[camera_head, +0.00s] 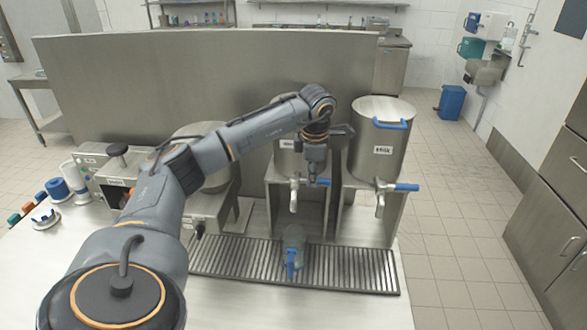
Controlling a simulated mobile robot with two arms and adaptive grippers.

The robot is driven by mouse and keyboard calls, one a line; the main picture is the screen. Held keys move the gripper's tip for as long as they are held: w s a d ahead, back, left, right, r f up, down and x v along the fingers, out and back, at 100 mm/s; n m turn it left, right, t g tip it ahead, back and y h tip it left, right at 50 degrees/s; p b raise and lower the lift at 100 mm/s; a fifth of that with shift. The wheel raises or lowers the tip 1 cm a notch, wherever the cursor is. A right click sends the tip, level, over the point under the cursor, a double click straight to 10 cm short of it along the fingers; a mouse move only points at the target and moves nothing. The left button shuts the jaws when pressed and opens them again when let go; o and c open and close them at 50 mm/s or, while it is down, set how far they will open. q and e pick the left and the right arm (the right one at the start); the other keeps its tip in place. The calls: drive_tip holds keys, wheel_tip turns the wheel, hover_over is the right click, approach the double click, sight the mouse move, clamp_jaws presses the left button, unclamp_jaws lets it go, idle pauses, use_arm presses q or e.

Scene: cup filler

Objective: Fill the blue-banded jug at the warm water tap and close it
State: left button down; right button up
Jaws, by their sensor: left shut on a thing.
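A clear jug (293,238) with a blue handle (292,264) stands upright on the drip grate, below the middle tap. A blue band on it cannot be made out for sure, nor its water level. The middle tap (293,195) is on the front of a steel tank partly hidden behind my arm. Its lever (323,182) has a blue end. My left gripper (316,174) points down at this lever from above and is shut on it. The fingertips are small and partly hidden. My right gripper is out of view.
A steel tank (380,150) with a blue-levered tap (381,198) stands to the right. The slotted drip grate (350,268) lies in front. A steel machine stands left, partly behind my arm. Blue and white containers (57,190) and small coloured items sit at far left.

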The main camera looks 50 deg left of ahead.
use_arm(q)
drive_tip(key=c, duration=1.3)
unclamp_jaws()
drive_tip(key=shift+w+a+r, duration=0.1)
drive_tip(key=shift+o, duration=0.8)
drive_tip(key=shift+w+a, duration=0.1)
wheel_tip(320, 180, up, 12)
drive_tip(key=s+d, duration=0.1)
drive_tip(key=shift+s+d+f, duration=0.2)
drive_tip(key=shift+s+d, duration=0.15)
